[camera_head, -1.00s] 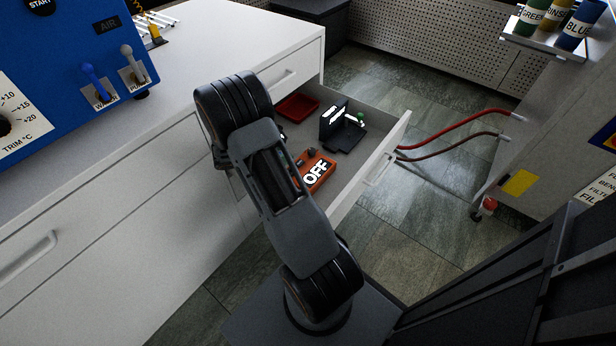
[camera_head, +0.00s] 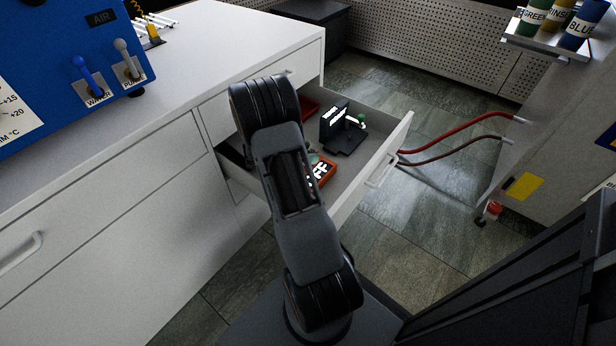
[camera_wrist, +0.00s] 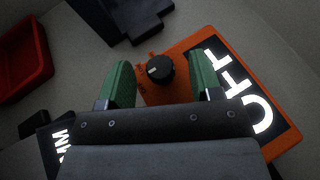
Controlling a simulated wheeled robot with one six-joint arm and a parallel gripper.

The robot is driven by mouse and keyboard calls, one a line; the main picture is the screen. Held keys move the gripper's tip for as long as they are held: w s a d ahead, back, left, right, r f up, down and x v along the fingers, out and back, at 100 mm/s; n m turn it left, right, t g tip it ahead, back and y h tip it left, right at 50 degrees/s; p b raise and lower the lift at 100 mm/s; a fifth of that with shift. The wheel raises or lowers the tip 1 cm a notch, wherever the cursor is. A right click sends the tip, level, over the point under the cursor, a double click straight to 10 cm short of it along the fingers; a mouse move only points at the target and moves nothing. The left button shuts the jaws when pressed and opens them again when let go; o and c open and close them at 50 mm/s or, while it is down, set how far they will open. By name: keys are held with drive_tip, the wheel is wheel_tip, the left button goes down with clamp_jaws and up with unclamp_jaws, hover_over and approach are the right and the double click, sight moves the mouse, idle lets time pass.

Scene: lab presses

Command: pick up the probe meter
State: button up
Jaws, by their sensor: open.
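The probe meter, an orange box (camera_head: 324,173) with a black knob and a lit display reading OFF, lies in the open drawer, partly hidden by my arm in the head view. In the wrist view the orange meter (camera_wrist: 182,88) lies beneath my gripper (camera_wrist: 160,82), whose green fingertips are apart. The meter's knob (camera_wrist: 160,70) appears between the fingertips, and the display is to the right. The jaws are open with nothing gripped. I cannot tell whether the fingers touch the meter. In the head view my gripper is mostly hidden behind my arm.
In the drawer (camera_head: 372,165), a black device (camera_head: 340,128) with a lit display stands behind the meter, and a red tray (camera_wrist: 25,60) lies farther back. Another lit display (camera_wrist: 62,150) is at the wrist view's lower left. Red hoses (camera_head: 450,133) run right of the drawer.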

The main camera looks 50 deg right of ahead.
clamp_jaws()
idle(0.5)
